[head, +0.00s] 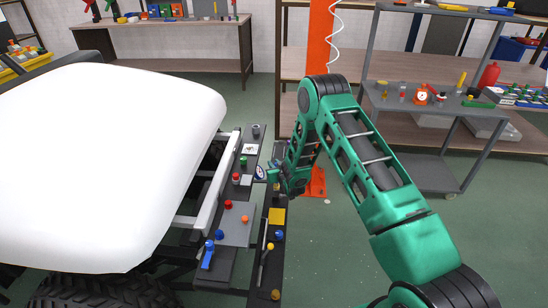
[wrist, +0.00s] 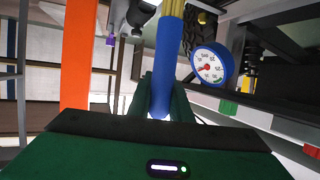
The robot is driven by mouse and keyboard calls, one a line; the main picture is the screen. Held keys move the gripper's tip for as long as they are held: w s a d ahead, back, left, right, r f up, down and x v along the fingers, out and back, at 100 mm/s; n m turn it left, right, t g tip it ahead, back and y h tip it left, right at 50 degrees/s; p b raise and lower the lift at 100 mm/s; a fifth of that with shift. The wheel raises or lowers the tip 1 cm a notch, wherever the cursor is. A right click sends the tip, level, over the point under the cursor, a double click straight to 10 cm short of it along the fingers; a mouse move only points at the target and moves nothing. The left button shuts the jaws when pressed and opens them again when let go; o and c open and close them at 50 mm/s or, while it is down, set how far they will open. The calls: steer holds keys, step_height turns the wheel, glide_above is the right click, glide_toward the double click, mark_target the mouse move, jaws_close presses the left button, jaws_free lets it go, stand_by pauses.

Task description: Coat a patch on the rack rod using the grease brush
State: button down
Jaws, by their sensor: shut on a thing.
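My gripper (wrist: 162,98) is shut on the blue handle of the grease brush (wrist: 166,62). The brush points up and away in the wrist view, with its yellow bristles (wrist: 173,9) at the top edge, partly cut off. In the head view my gripper (head: 291,188) is beside the narrow dark rack of parts along the cart's right side; the brush is not clearly visible there. I cannot pick out the rack rod with certainty, nor tell whether the bristles touch anything.
A round blue-rimmed gauge (wrist: 212,65) is close right of the brush. The dark rack (head: 250,160) carries several coloured knobs and a yellow block (head: 276,216). The white-covered cart (head: 105,150) fills the left. An orange post (head: 318,60) and grey shelf (head: 415,100) stand behind. Green floor is open at right.

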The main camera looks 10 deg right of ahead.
step_height(320, 180, up, 6)
steer(key=shift+r, duration=0.15)
stand_by(0.5)
steer(key=shift+d, duration=0.1)
stand_by(0.6)
